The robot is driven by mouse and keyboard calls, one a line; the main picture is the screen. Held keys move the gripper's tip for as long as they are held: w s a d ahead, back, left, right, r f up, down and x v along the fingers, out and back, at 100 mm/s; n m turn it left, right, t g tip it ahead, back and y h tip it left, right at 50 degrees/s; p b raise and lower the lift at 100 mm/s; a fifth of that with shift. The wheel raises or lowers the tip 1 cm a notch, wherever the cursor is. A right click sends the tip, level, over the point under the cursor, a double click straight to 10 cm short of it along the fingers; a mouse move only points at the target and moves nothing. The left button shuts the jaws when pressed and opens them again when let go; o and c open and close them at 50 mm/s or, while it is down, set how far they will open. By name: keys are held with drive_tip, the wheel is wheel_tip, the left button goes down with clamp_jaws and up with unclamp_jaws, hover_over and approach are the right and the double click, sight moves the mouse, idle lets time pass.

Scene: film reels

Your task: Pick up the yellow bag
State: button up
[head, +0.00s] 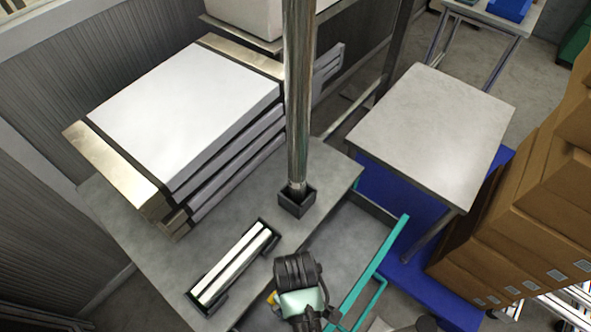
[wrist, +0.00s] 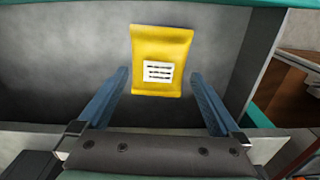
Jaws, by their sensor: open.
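The yellow bag (wrist: 161,50) is a flat pouch with a white label bearing dark lines. In the wrist view it lies on a grey surface, upper middle. My gripper (wrist: 160,74) is open, with its two blue fingers on either side of the bag's lower part in the picture. Nothing is between them that I can see held, and I cannot tell how far the fingertips are above the surface. In the head view only a small yellow piece (head: 271,297) shows beside my arm, which hides the rest and the fingers.
A teal-railed grey surface (head: 340,240) lies beside my arm. A grey workbench (head: 250,215) holds a metal pole (head: 298,100), a silver bar in a black holder (head: 236,262) and stacked white-topped panels (head: 180,100). A grey table (head: 435,120) and cardboard boxes (head: 530,200) stand to the right.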

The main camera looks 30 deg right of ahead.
wheel_tip(320, 180, down, 3)
drive_tip(key=shift+f, duration=0.15)
drive_tip(key=shift+w, duration=0.1)
drive_tip(key=c, duration=1.3)
